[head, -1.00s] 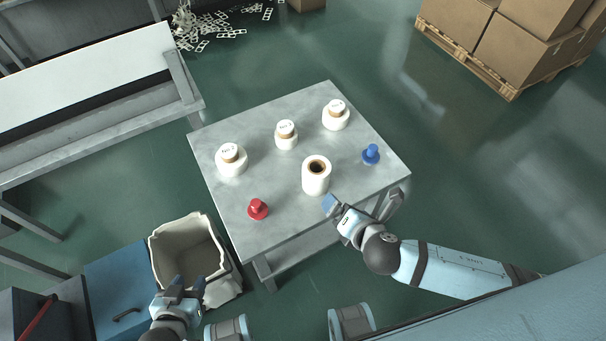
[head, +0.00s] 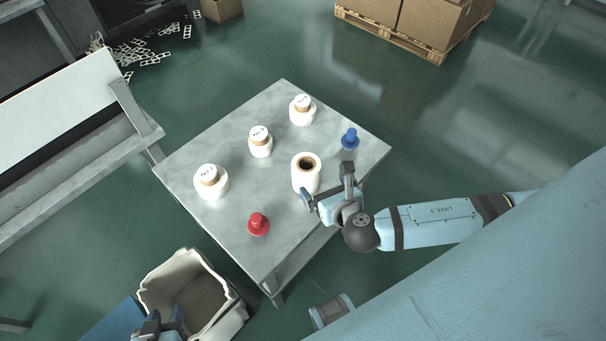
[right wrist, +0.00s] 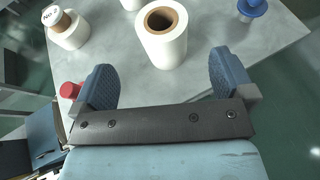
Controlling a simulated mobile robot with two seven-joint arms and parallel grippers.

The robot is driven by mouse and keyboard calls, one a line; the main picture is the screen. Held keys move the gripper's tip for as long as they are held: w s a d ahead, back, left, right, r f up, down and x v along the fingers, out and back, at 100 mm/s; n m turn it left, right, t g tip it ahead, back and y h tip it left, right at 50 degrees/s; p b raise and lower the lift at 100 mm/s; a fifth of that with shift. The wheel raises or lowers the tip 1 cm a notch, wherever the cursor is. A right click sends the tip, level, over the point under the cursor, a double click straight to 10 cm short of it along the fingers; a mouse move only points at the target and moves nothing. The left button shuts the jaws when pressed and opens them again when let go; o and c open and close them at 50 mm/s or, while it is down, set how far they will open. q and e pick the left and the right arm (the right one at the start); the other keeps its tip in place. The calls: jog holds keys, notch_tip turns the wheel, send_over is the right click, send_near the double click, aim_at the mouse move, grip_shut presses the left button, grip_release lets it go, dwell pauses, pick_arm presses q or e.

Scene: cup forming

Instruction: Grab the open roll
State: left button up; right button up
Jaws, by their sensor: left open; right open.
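The open roll (head: 305,178) is a white roll with a brown, hollow core, standing upright on the grey table (head: 245,240). In the right wrist view the open roll (right wrist: 163,45) stands just beyond the fingers, between their lines. My right gripper (head: 327,184) is open and empty, its fingers spread at the near side of the roll. It also shows in the right wrist view (right wrist: 158,78). My left gripper (head: 162,326) is low at the bottom left, over the lined bin's near side, open and away from the table; its lower part is cut off.
Three capped white rolls, at left (head: 211,182), middle (head: 260,142) and back (head: 302,110), stand on the table. A red knobbed piece (head: 258,223) and a blue one (head: 350,139) flank the open roll. A lined bin (head: 237,312) stands on the floor.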

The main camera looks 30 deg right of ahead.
aim_at(303, 161)
jog(key=x, duration=1.2)
jog(key=shift+s+f, duration=0.1)
jog(key=shift+f, duration=0.05)
jog(key=c, duration=0.8)
